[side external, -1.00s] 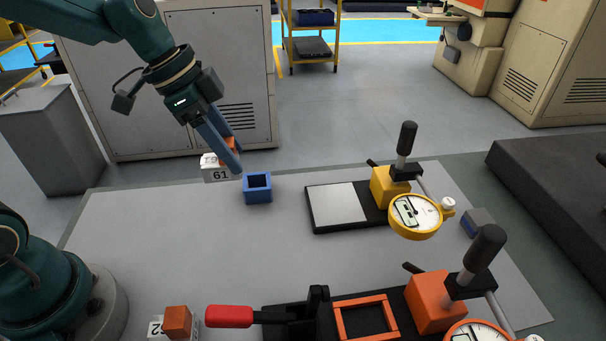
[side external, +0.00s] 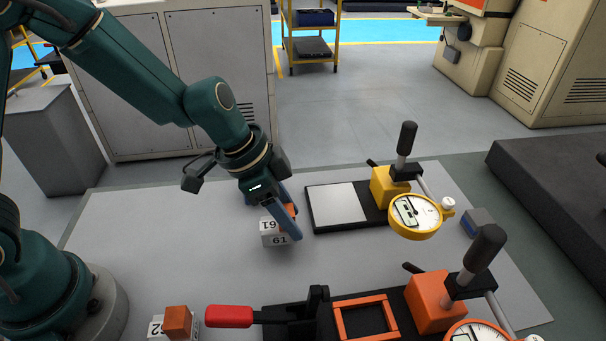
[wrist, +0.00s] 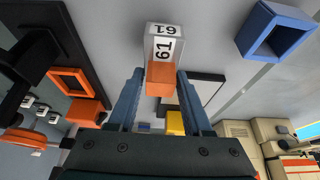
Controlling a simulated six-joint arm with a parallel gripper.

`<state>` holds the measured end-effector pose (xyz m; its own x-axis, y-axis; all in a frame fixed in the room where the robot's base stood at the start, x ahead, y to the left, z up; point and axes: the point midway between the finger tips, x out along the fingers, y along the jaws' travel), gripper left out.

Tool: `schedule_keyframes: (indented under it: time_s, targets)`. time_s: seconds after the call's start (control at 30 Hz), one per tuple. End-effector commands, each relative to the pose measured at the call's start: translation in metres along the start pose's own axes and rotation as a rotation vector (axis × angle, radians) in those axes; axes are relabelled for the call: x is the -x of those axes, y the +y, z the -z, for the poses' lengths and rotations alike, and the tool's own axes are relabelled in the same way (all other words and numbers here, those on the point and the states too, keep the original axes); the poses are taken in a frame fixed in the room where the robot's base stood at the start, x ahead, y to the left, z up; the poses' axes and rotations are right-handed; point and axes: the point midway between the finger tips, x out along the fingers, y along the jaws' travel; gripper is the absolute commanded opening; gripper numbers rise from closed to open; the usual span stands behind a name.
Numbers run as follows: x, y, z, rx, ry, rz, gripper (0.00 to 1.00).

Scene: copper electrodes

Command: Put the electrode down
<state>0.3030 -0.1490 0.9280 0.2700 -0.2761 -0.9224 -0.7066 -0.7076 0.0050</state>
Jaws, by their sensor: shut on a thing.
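The electrode (side external: 274,239) is a white block numbered 61 with a copper-orange top part. It also shows in the wrist view (wrist: 161,50), with the orange part (wrist: 160,79) between the fingers. My gripper (side external: 290,220) is shut on this orange part; its fingers also show in the wrist view (wrist: 160,82). The electrode is over the grey table (side external: 200,255), left of the black-based fixture with the pale plate (side external: 338,204). I cannot tell whether its underside touches the table.
A second orange-topped electrode (side external: 178,322) stands at the front left. A red-handled clamp (side external: 229,316) and an orange frame (side external: 366,317) are at the front. A yellow dial gauge stand (side external: 390,187) is at the right. A blue open box (wrist: 277,33) shows in the wrist view.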

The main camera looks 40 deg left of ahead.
Motion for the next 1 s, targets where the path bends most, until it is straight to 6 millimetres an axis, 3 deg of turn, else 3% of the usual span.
schedule_keyframes:
  time_s: [0.27, 0.8, 0.83, 0.9, 1.0]
  targets:
    - [-0.012, -0.001, -0.005, -0.001, -0.001, 0.003, 0.00]
    - [-0.017, -0.001, -0.006, -0.001, 0.000, 0.002, 0.00]
    - [-0.017, 0.000, -0.007, -0.001, -0.001, 0.001, 0.53]
    - [-0.017, -0.001, -0.007, -0.001, -0.001, 0.002, 0.80]
    - [-0.017, -0.001, -0.007, -0.001, -0.001, 0.002, 0.80]
